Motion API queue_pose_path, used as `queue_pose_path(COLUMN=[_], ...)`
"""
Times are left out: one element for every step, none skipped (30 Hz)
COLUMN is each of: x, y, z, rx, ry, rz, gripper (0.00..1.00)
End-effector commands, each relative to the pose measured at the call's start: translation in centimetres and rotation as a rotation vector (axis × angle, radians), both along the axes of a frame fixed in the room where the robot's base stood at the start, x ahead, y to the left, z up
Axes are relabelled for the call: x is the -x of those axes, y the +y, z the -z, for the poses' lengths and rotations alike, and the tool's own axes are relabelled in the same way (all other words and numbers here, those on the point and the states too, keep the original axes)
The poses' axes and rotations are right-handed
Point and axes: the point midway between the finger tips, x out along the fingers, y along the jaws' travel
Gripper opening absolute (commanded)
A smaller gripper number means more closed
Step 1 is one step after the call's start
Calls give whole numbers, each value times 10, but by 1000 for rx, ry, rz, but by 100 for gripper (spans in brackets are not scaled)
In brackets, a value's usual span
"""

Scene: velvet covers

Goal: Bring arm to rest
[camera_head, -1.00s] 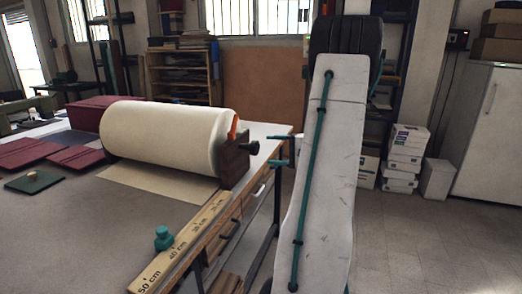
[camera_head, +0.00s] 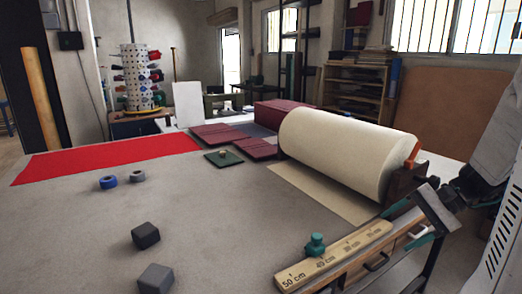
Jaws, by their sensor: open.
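My arm comes in at the right edge. My gripper (camera_head: 406,225) is at its end, beside the right end of the cream roll, over the right edge of the worktable (camera_head: 80,235). Its two teal fingers are apart, pointing left, and nothing shows between them. I cannot tell whether the gripper touches the table edge.
A cream fabric roll (camera_head: 335,150) sits on its stand. Two dark blocks (camera_head: 146,236) (camera_head: 155,279), a blue ring (camera_head: 108,182), red cloth (camera_head: 110,157), maroon covers (camera_head: 220,133) and a green pad (camera_head: 223,158) lie on the table. The table's middle is mostly clear.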

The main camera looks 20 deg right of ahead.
Motion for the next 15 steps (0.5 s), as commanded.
queue_pose_path(x=[4,9,16,21,27,34,40,46,54,59,65,72,77,81,87], y=[29,44,62,74,86,100,110,119,130,138,145,154,160,166,174], z=[-7,-10,-13,-15,-18,-21,-23,-25,-28,-31,-33,-36,-38,-41,-44], rx=[61,98,151,192,235,294,339,383,445,491,537,596,639,681,733], ry=[42,68,101,121,138,156,167,172,176,175,170,159,147,132,108], rz=[-92,-140,-204,-251,-297,-358,-402,-445,-502,-545,-586,-639,-679,-718,-767], gripper=[70,70,70,70,70,70,70,70,70,70,70,70,70,70,70])
